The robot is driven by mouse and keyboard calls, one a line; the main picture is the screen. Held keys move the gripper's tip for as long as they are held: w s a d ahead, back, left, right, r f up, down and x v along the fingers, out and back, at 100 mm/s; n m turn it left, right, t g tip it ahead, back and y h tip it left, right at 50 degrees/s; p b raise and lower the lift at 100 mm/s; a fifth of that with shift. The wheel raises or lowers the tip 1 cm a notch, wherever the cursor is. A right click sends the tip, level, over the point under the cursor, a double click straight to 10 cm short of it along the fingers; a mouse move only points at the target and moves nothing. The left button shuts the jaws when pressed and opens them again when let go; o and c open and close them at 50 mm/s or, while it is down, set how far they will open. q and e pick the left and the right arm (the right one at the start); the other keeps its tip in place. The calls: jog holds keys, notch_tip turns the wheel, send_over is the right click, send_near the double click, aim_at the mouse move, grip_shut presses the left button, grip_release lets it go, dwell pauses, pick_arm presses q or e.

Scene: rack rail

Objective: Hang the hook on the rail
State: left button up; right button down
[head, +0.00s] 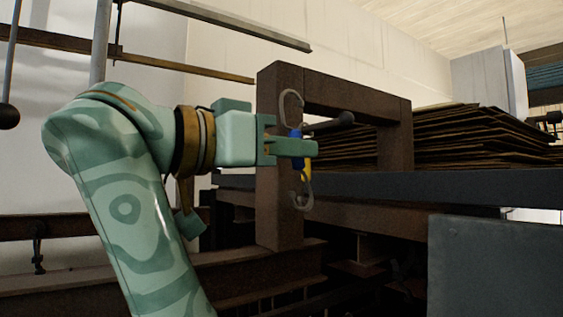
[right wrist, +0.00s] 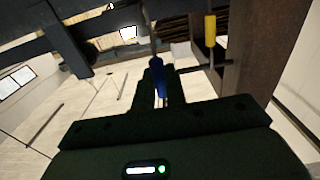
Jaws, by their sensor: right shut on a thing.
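My right gripper (head: 308,148) is shut on a hook with a blue grip (head: 296,133), beside the dark brown post. The hook's grey upper curve (head: 290,105) stands above the jaws. In the right wrist view the blue grip (right wrist: 157,72) is between the fingers. A short dark rail with a ball end (head: 343,119) shows just right of the hook; its other end is hidden. A yellow grip (head: 306,170) shows below the jaws, with a grey curve (head: 301,198) under it. In the right wrist view the yellow piece (right wrist: 210,30) is apart from the blue one, near the rail. My left gripper is out of view.
The brown post frame (head: 277,215) stands close behind my gripper. A stack of dark sheets (head: 470,140) lies on a dark shelf (head: 440,183) at right. A grey panel (head: 495,270) stands at lower right. Metal bars (head: 150,62) cross the upper left.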

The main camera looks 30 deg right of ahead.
jog(key=s+a+f+b, duration=0.1)
jog(key=s+b, duration=0.3)
jog(key=s, duration=0.5)
jog(key=shift+a+f, duration=0.2)
jog(key=shift+f, duration=0.3)
dwell(0.8)
